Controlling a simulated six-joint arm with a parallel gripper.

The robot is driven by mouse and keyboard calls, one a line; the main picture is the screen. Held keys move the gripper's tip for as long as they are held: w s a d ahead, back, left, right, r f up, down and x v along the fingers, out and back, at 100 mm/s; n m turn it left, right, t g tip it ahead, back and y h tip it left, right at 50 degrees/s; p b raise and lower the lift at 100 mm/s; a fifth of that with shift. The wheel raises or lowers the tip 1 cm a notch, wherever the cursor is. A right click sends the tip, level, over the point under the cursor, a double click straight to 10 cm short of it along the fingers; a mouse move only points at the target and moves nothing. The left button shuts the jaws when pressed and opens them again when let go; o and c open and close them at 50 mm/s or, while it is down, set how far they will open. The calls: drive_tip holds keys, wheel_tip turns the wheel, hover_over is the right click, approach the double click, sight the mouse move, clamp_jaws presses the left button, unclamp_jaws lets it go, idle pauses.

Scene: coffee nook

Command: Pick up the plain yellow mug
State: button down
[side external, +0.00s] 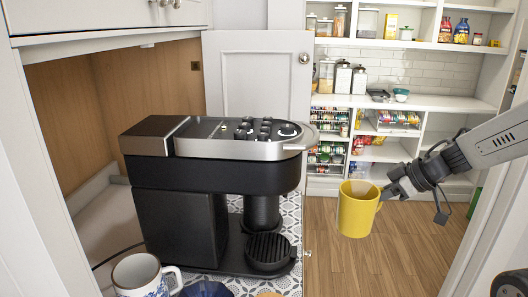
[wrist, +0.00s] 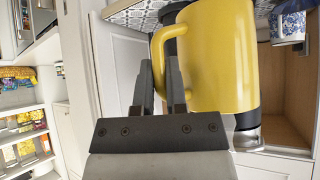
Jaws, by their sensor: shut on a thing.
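The plain yellow mug (side external: 355,212) hangs upright in the air in the side view, to the right of the coffee machine and in front of the pantry floor. My gripper (side external: 388,194) reaches in from the right and is shut on the mug's handle. In the wrist view the mug (wrist: 222,55) is large at upper centre right, with its handle toward the left. The two fingers of my gripper (wrist: 164,85) meet the lower part of that handle. The exact contact is partly hidden by the fingers.
A black and silver coffee machine (side external: 170,170) stands on the patterned counter left of the mug. A blue-patterned white mug (side external: 138,275) is at the front left, beside a dark blue dish (side external: 207,289). An open white cabinet door (side external: 262,90) stands behind. Open floor lies below the yellow mug.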

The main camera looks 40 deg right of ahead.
drive_tip(key=shift+s+d, duration=0.5)
idle(0.5)
